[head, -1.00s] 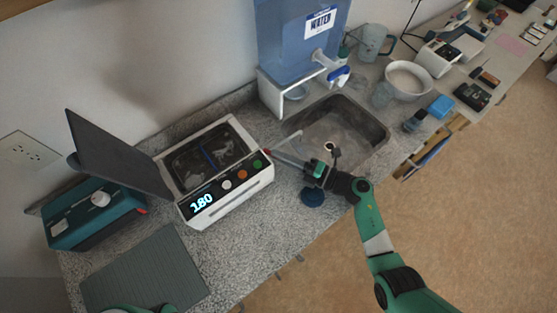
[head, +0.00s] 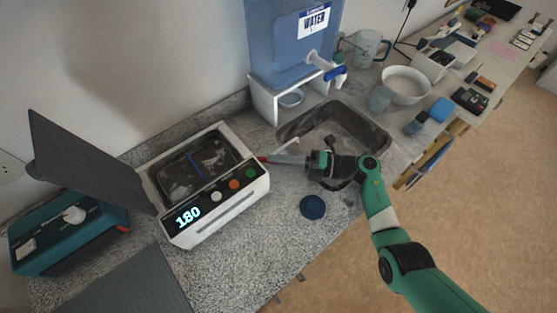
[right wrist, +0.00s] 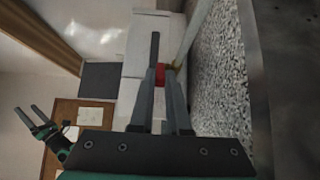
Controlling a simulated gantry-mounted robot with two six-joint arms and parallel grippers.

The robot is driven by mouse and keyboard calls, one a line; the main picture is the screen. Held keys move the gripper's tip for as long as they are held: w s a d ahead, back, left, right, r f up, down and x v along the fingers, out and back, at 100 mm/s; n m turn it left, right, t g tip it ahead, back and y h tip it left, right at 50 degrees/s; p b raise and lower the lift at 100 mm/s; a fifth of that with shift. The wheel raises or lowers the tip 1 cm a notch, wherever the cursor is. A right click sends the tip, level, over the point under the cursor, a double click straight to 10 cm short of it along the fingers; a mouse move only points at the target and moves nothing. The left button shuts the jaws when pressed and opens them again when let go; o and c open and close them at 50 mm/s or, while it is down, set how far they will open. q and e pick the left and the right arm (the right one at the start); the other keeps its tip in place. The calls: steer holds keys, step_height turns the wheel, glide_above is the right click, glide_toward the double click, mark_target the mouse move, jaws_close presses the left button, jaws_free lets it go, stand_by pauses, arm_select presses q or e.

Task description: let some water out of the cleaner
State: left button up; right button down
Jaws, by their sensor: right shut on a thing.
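The cleaner (head: 222,203) is a white box with its dark lid (head: 85,160) raised, an open basin (head: 196,165) and a lit "180" on its front panel. A blue line crosses the basin; its water level is unclear. A pale spout (head: 283,147) runs from its right side toward the sink. My right gripper (head: 265,159) is at that side, shut on a small red handle, which shows between the fingers in the right wrist view (right wrist: 160,76). My left gripper (right wrist: 30,114) shows only in the right wrist view, fingers apart and empty.
The sink (head: 335,130) is right of the cleaner, with a blue water dispenser (head: 290,55) behind it. A round dark-blue object (head: 312,207) lies on the counter below my right gripper. A teal device (head: 65,238) stands at left. The front counter is mostly clear.

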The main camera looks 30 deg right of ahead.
steer(key=c, duration=0.9)
jaws_free()
steer(key=v, duration=1.1)
steer(key=shift+s+d, duration=0.2)
